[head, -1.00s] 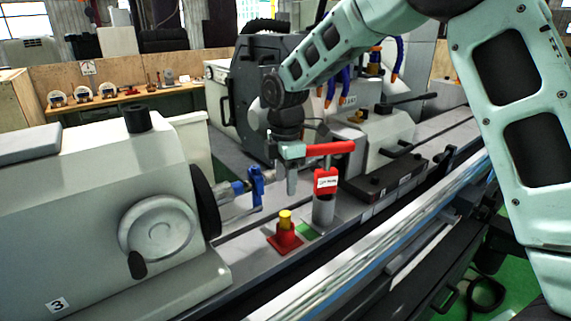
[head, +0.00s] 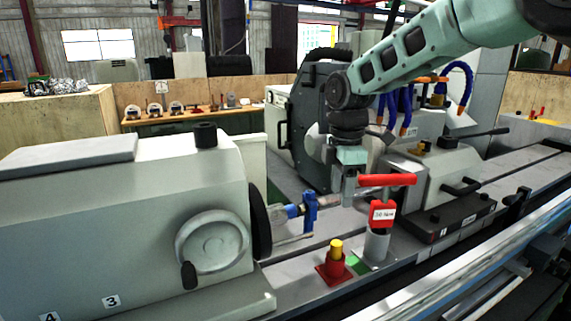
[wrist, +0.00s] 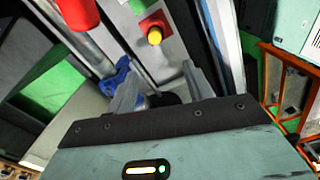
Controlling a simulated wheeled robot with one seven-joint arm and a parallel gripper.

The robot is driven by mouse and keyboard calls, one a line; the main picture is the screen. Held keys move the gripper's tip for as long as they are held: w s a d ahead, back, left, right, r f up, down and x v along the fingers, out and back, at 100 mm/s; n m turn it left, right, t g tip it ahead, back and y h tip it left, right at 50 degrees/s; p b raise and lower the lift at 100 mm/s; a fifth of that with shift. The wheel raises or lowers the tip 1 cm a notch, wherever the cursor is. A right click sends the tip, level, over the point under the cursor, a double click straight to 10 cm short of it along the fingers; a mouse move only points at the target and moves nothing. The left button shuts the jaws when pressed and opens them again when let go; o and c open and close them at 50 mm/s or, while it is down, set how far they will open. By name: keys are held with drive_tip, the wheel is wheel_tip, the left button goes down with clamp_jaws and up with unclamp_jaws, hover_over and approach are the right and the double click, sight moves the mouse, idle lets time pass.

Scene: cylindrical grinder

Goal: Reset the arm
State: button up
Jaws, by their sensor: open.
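My gripper (head: 348,192) hangs from my mint-green arm over the grinder bed, fingers pointing down. In the wrist view its two grey fingers (wrist: 160,92) stand apart with nothing held between them. A red T-handled tool (head: 387,180) with a white label stands upright in a grey cylinder (head: 376,247), just right of my gripper in the head view. A red end of it also shows at the top of the wrist view (wrist: 77,12). A red block with a yellow pin (head: 335,250) stands on the bed, lower left of the tool; it also shows in the wrist view (wrist: 154,36).
A grey machine head with a handwheel (head: 212,243) fills the left. A blue clamp (head: 310,213) on the workpiece is close left of my gripper. The grinding housing and blue coolant hoses (head: 462,90) are behind. A dark block (head: 450,217) lies at right.

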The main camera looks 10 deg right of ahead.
drive_tip(key=s+a+f+m+b, duration=0.1)
drive_tip(key=s+a+m, duration=0.25)
drive_tip(key=s, duration=0.65)
drive_tip(key=s+a+f+m, duration=0.2)
drive_tip(key=s+a, duration=0.2)
drive_tip(key=s, duration=0.5)
drive_tip(key=s+d+f+m, duration=0.1)
drive_tip(key=s+f+m, duration=0.1)
drive_tip(key=s, duration=0.4)
drive_tip(key=s+f+m+b, duration=0.1)
drive_tip(key=s+f+m, duration=0.1)
drive_tip(key=s, duration=0.5)
drive_tip(key=shift+s+d+m+y, duration=0.25)
drive_tip(key=shift+d+m+y, duration=0.1)
drive_tip(key=shift+m, duration=0.1)
drive_tip(key=shift+f, duration=0.1)
